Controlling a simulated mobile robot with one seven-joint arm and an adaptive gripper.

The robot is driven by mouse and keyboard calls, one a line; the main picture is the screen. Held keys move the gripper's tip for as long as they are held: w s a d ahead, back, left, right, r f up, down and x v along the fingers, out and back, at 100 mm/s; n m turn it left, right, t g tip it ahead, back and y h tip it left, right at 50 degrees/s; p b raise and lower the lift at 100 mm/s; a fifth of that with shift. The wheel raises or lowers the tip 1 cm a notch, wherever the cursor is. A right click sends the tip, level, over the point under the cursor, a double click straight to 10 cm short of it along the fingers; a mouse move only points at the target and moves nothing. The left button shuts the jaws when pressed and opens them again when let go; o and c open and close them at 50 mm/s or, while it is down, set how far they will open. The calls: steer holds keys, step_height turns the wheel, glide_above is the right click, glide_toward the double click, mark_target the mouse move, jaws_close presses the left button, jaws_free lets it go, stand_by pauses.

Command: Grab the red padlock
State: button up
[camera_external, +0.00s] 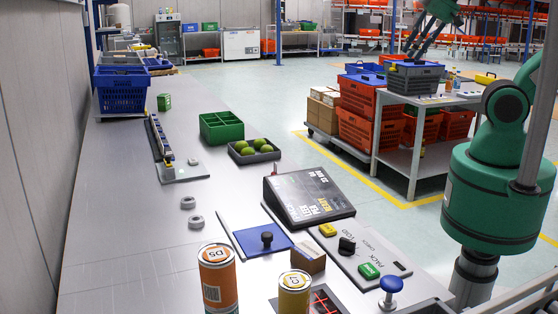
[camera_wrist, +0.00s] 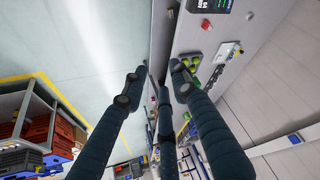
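A small red thing (camera_external: 275,169) shows at the far edge of the black display panel in the external view; it may be the padlock, but it is too small to make out. In the wrist view a small red thing (camera_wrist: 206,25) lies on the grey worktop near the display. My gripper (camera_external: 415,45) is high at the top right of the external view, well away from the worktop. In the wrist view its dark fingers (camera_wrist: 157,88) are spread apart with nothing held between them.
The long worktop (camera_external: 130,215) carries a tilted display panel (camera_external: 308,197), a dark tray (camera_external: 254,153) of green round items, a green box (camera_external: 221,127), and two cans in front. Orange totes (camera_external: 357,130) and a side table (camera_external: 404,168) stand right. Open floor lies between.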

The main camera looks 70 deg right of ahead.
steer(key=w+a+f+m+g, duration=0.1)
steer(key=w+a+m, duration=0.15)
steer(key=w, duration=0.55)
steer(key=w+a+f+m+g+p, duration=0.1)
steer(key=w+a, duration=0.2)
steer(key=w, duration=0.6)
steer(key=w+a+f+m+g, duration=0.1)
steer(key=w+a+g, duration=0.1)
steer(key=w, duration=0.6)
steer(key=w+a+f+m, duration=0.1)
steer(key=w+a+f, duration=0.2)
steer(key=w+f, duration=0.2)
steer(key=w+a+f+m+g+p, duration=0.1)
steer(key=w+a+f, duration=0.3)
steer(key=f, duration=0.5)
steer(key=w+a+f+m+g, duration=0.1)
steer(key=w+a+f+m, duration=0.1)
steer(key=w+a+f, duration=0.2)
step_height(320, 180, down, 3)
steer(key=w, duration=0.2)
steer(key=shift+w+h, duration=0.35)
steer(key=shift+h, duration=0.05)
steer(key=shift+f, duration=0.1)
steer(key=shift+s+d+f, duration=0.15)
steer(key=shift+f, duration=2)
steer(key=shift+s+d+f, duration=0.1)
steer(key=shift+d+f, duration=0.05)
steer(key=shift+f, duration=1.95)
